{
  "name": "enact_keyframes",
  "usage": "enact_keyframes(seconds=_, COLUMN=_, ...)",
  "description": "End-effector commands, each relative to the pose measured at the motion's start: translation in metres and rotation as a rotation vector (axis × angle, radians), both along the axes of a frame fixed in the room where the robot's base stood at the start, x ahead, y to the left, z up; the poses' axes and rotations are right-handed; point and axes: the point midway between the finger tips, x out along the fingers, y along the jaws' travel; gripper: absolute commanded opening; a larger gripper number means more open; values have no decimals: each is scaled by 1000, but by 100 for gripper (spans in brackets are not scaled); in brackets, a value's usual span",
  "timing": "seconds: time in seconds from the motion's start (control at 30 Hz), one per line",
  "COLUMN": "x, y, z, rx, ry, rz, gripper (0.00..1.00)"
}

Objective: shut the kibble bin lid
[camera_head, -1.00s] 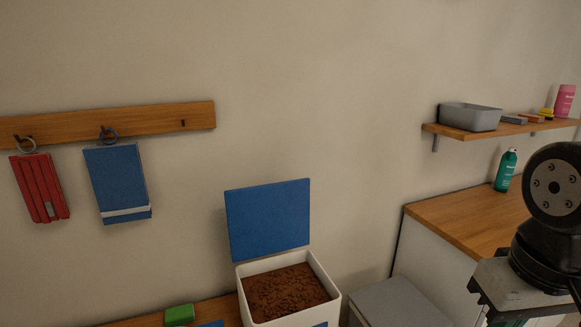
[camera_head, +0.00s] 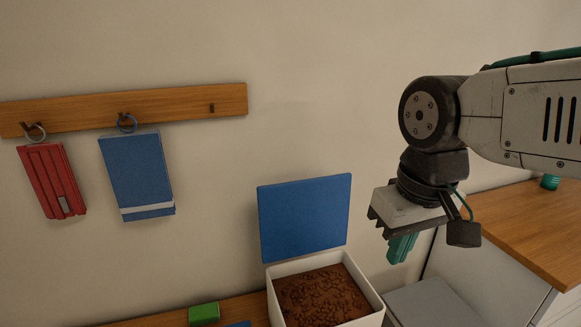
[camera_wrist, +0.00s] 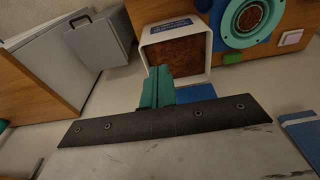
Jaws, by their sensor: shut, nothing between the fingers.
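The kibble bin (camera_head: 373,318) is a white box filled with brown kibble. Its blue lid (camera_head: 304,216) stands open and upright at the back, near the wall. In the wrist view the bin (camera_wrist: 207,72) shows beyond my fingers, with part of the blue lid (camera_wrist: 193,94) behind them. My gripper (camera_head: 401,249) has teal fingers and is shut and empty. In the head view it hangs to the right of the open lid, apart from it. The fingers (camera_wrist: 157,85) also show in the wrist view.
A wooden rail (camera_head: 170,106) on the wall holds a red item (camera_head: 52,180) and a blue item (camera_head: 137,176). A green block (camera_head: 204,314) lies left of the bin. A grey box (camera_head: 432,303) and a wooden-topped counter (camera_head: 525,225) stand to the right.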

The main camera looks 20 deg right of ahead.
Motion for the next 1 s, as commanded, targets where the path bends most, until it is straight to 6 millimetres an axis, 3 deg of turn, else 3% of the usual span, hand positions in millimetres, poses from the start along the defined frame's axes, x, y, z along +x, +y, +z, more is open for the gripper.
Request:
enact_keyframes(seconds=0.23, x=130, y=-1, z=57, rx=1, ry=-57, rz=-3, gripper=0)
enact_keyframes(seconds=0.4, x=225, y=-1, z=77, rx=1, ry=-101, rz=-3, gripper=0)
enact_keyframes(seconds=0.5, x=267, y=0, z=80, rx=2, ry=-122, rz=-2, gripper=0)
enact_keyframes(seconds=0.6, x=295, y=1, z=81, rx=2, ry=-136, rz=-1, gripper=0)
enact_keyframes(seconds=0.7, x=311, y=2, z=81, rx=3, ry=-145, rz=0, gripper=0)
enact_keyframes(seconds=0.87, x=319, y=3, z=70, rx=3, ry=-147, rz=1, gripper=0)
enact_keyframes(seconds=1.0, x=325, y=3, z=46, rx=3, ry=-145, rz=1, gripper=0)
